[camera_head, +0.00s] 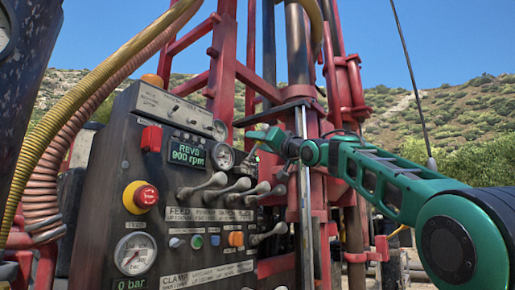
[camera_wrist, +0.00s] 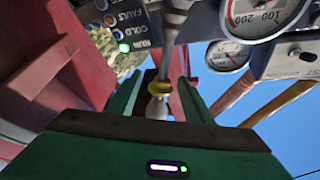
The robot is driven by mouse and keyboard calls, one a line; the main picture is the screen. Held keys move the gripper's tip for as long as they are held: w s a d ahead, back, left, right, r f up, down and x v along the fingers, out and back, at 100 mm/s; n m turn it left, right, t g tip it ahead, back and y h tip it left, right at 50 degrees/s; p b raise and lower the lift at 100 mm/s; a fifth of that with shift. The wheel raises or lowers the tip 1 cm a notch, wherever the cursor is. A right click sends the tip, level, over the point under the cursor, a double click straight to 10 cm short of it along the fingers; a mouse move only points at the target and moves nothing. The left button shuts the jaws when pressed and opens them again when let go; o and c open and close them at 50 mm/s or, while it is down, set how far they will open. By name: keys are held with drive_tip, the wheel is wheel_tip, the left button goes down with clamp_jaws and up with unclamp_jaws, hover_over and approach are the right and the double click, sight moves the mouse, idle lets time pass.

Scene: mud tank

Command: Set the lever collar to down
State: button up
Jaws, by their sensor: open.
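A lever (camera_wrist: 170,45) comes down from the top of the wrist view and ends in a pale knob (camera_wrist: 157,107). A yellow collar (camera_wrist: 160,87) sits around the lever just above the knob in that picture. My gripper (camera_wrist: 158,92) is open, with one green finger on each side of the knob and collar. Whether a finger touches them I cannot tell. In the head view my gripper (camera_head: 256,139) is at the upper right edge of the control panel, seen from the side and small. The collar cannot be made out clearly there.
The dark control panel (camera_head: 115,165) carries several grey levers (camera_head: 205,185), gauges and a red button (camera_head: 146,196). Red mast beams (camera_head: 225,75) stand behind my gripper. Gauges (camera_wrist: 265,15) and indicator lights (camera_wrist: 123,47) are near the lever in the wrist view.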

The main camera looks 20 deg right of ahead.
clamp_jaws()
drive_tip(key=shift+w+a+f, duration=0.1)
drive_tip(key=shift+a+f, duration=0.25)
drive_tip(key=shift+f, duration=0.5)
unclamp_jaws()
drive_tip(key=shift+r, duration=0.1)
drive_tip(key=v, duration=1.1)
drive_tip(key=shift+w, duration=0.15)
